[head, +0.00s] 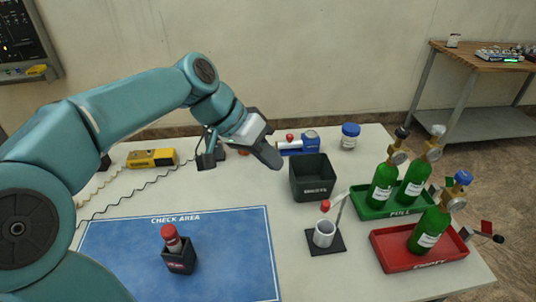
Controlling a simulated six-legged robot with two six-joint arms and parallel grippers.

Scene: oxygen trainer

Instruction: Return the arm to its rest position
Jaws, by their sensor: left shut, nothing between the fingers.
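My left arm comes in from the left and arches over the table (320,268). My left gripper (275,163) is shut and empty. It hangs above the back middle of the table, just left of a black open bin (312,186). A blue mat marked CHECK AREA (120,250) lies at the front left, with a small black holder (180,262) and a red-capped item (171,237) upright in it. My right gripper is not in view.
Green bottles stand on a green tray (372,209) and a red tray (392,261) at right. A grey cup (324,233) sits on a black pad. A yellow device (152,158), a blue device (300,145) and a blue-lidded jar (349,136) stand at the back.

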